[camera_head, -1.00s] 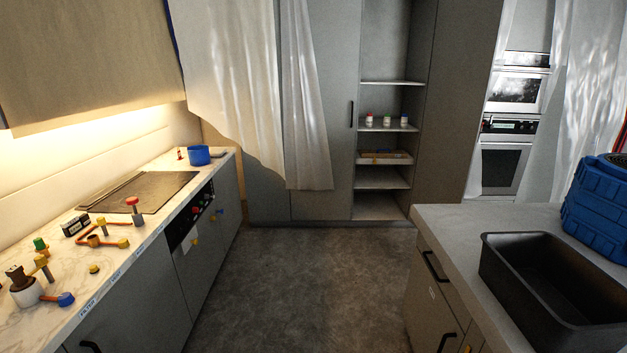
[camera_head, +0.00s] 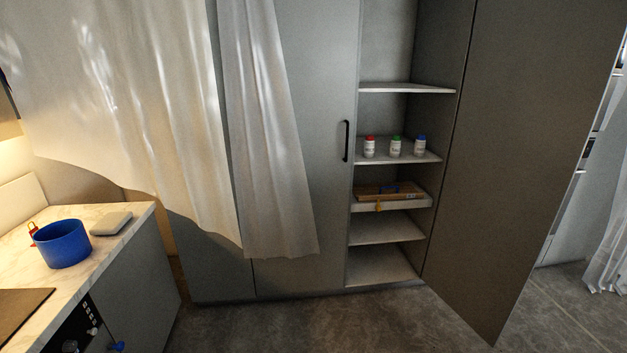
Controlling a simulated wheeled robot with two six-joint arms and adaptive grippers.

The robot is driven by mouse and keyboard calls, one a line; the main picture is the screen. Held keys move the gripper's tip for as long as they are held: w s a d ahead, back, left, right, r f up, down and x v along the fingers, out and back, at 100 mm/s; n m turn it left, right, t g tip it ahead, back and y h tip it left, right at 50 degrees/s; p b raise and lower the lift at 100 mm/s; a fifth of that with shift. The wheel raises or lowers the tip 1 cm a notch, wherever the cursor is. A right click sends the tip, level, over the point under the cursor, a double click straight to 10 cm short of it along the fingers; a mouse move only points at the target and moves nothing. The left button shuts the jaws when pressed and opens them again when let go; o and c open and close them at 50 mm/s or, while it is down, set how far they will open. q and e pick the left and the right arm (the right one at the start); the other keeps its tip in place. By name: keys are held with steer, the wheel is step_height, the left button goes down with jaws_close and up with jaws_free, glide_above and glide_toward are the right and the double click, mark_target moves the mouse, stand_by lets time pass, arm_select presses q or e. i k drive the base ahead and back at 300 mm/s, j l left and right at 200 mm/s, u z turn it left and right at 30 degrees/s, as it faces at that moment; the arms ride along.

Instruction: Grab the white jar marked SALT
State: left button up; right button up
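Three small white jars stand upright in a row on a middle shelf (camera_head: 400,159) of the open cupboard. The left jar (camera_head: 369,148) has a red lid, the middle jar (camera_head: 395,148) a green lid and the right jar (camera_head: 420,146) a blue lid. Their labels are too small to read, so I cannot tell which is marked SALT. Neither of my grippers is in view.
The cupboard's right door (camera_head: 520,130) stands open; the left door (camera_head: 300,230) is shut, partly behind a hanging white curtain (camera_head: 262,130). A drawer (camera_head: 388,204) with a wooden item is below the jars. A blue pot (camera_head: 62,245) sits on the left counter (camera_head: 110,247). The floor ahead is clear.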

mark_target(394, 147)
steer(key=i+z, duration=0.3)
steer(key=i, duration=0.2)
steer(key=i+j+z, duration=0.2)
steer(key=i+z, duration=0.15)
steer(key=i, duration=0.2)
steer(key=i+j+z, duration=0.3)
steer(key=i, duration=0.15)
